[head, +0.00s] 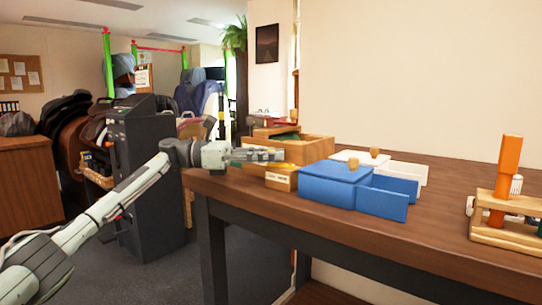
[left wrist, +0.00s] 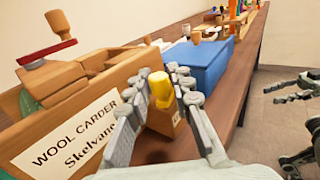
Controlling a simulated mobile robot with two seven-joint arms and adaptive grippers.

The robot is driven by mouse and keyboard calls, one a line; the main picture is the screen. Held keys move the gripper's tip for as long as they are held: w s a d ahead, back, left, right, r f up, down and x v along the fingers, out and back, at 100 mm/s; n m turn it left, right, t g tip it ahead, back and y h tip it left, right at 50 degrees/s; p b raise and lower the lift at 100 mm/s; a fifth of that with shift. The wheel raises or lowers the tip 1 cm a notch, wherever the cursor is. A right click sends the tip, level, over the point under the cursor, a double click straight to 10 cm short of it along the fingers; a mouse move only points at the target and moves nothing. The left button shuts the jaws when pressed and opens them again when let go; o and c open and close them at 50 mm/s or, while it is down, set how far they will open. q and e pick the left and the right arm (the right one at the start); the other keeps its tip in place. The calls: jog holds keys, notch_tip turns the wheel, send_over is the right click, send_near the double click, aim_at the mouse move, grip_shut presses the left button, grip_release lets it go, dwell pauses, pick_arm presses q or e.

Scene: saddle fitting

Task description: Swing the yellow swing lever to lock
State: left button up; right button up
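The yellow swing lever (left wrist: 161,88) stands up on a small wooden block (left wrist: 166,120) in the left wrist view. In the head view the lever (head: 278,177) is a small yellow spot on the labelled block (head: 284,184) at the bench's near left corner. My left gripper (left wrist: 158,84) is open, with one finger on each side of the lever; I cannot tell whether either finger touches it. In the head view my left gripper (head: 268,155) reaches in from the left, above the block. My right gripper (left wrist: 290,100) shows partly at the right edge of the left wrist view.
A wooden box (left wrist: 75,125) labelled "WOOL CARDER Skelvane" stands close left of the left gripper. A blue box (head: 338,186) with an open drawer stands to the right. A wooden stand with an orange post (head: 508,165) is at far right. The bench (head: 425,225) is clear between.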

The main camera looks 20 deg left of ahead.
pick_arm(q)
jog(key=shift+o, duration=1.3)
jog(key=shift+v, duration=4)
